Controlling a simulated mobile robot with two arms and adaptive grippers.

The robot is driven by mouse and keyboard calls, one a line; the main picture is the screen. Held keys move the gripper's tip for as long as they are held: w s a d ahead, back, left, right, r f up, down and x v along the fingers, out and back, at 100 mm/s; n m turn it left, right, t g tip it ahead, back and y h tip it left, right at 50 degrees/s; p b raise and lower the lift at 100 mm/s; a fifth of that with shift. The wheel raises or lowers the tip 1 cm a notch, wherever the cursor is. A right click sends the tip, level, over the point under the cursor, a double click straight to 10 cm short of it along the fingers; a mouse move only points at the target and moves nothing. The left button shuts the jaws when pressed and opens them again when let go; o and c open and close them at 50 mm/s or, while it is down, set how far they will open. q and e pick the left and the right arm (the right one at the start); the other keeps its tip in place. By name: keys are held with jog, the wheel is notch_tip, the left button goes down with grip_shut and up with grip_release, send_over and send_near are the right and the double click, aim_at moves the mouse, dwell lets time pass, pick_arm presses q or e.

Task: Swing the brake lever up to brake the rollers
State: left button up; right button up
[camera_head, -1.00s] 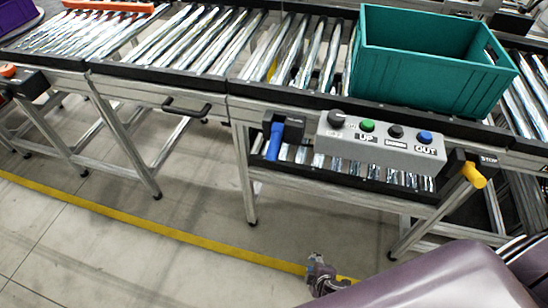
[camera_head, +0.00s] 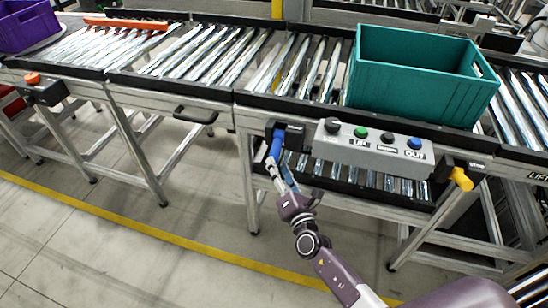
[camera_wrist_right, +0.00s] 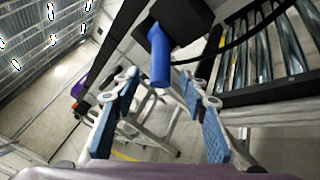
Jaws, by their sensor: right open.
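A blue lever (camera_head: 277,142) points down from a black block on the front rail of the roller conveyor, left of the grey button box. My right gripper (camera_head: 274,168) reaches up to its lower end from below. In the right wrist view, the blue lever (camera_wrist_right: 160,58) hangs ahead, between the open blue-padded fingers (camera_wrist_right: 158,80); I cannot tell whether they touch it. A yellow lever (camera_head: 461,179) sits on a block marked STOP, right of the button box, pointing down and right. My left gripper is out of view.
The grey button box (camera_head: 372,155) has several knobs. A teal crate (camera_head: 410,85) stands on the rollers above it. A black handle (camera_head: 195,115) juts from the rail to the left. A lower roller shelf (camera_head: 330,192) lies beneath. The floor in front is open.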

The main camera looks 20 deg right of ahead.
aim_at(274, 157)
jog(key=shift+w, duration=2.8)
jog(key=shift+c, duration=0.3)
grip_shut()
